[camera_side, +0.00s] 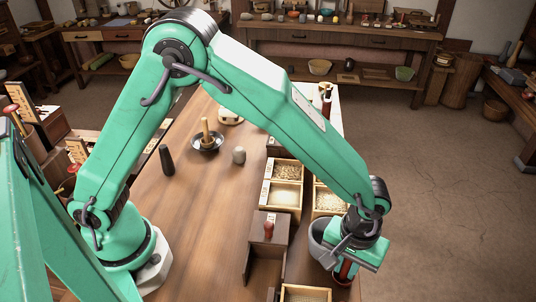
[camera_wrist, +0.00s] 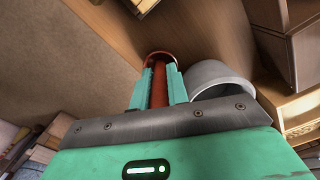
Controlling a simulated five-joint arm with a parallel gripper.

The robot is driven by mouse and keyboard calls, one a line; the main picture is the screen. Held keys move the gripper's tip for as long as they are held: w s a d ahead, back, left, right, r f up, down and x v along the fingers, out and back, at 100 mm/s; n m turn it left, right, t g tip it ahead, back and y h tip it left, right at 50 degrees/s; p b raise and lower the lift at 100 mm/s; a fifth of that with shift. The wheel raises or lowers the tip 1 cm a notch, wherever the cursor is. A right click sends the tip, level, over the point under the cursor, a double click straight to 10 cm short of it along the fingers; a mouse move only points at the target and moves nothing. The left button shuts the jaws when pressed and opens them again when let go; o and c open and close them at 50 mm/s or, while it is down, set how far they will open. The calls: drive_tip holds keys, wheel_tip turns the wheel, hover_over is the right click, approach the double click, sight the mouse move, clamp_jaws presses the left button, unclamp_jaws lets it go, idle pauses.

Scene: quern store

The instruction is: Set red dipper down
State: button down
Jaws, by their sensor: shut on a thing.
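The red dipper (camera_wrist: 159,88) shows in the wrist view as a red handle running between the two green fingers, with a round red end (camera_wrist: 160,55) just past their tips. My gripper (camera_wrist: 160,74) is shut on it. In the side view my gripper (camera_side: 346,262) is at the lower right, by the table's right edge, and a bit of the red dipper (camera_side: 345,270) shows below it. A grey round pot (camera_wrist: 218,76) stands close to the right of the dipper in the wrist view. Whether the dipper touches the table is hidden.
Wooden boxes of grain (camera_side: 283,196) stand left of my gripper in the side view. A brown wooden holder with a red knob (camera_side: 268,229) is nearer. The floor (camera_side: 440,180) lies beyond the right edge.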

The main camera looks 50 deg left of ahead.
drive_tip(key=shift+f, duration=0.1)
drive_tip(key=c, duration=1.4)
unclamp_jaws()
drive_tip(key=shift+o, duration=0.2)
wheel_tip(320, 180, up, 12)
drive_tip(key=shift+w+r, duration=0.1)
drive_tip(key=shift+r, duration=0.05)
